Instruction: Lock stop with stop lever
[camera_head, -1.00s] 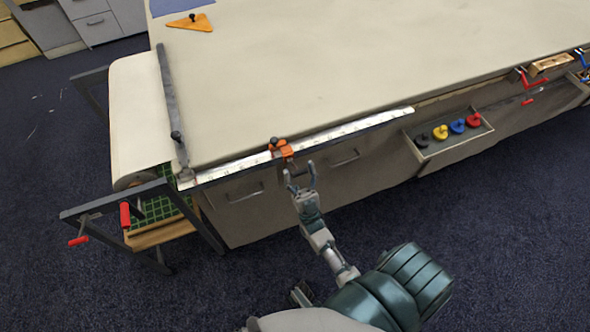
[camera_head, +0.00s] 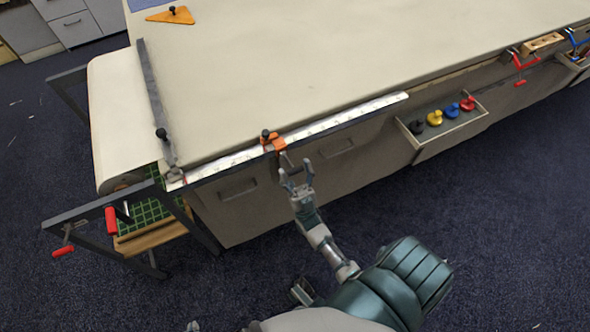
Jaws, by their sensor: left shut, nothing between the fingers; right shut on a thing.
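The orange stop (camera_head: 275,143) with a black knob on top sits on the white ruler rail (camera_head: 340,119) along the table's front edge. A small dark part, apparently the stop lever (camera_head: 286,159), hangs below it. My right gripper (camera_head: 295,172) comes up from below and is shut on this part just under the stop. Its fingertips look spread around it, and the contact is too small to see clearly. Only a small tip of my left gripper (camera_head: 192,326) shows at the bottom edge, shut and away from the stop.
The long cloth table (camera_head: 330,60) has a dark bar (camera_head: 153,95) at its left end. An open drawer (camera_head: 455,135) with coloured knobs stands out at the right. A metal frame with red handles (camera_head: 111,220) juts out at the left. Dark carpet is free in front.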

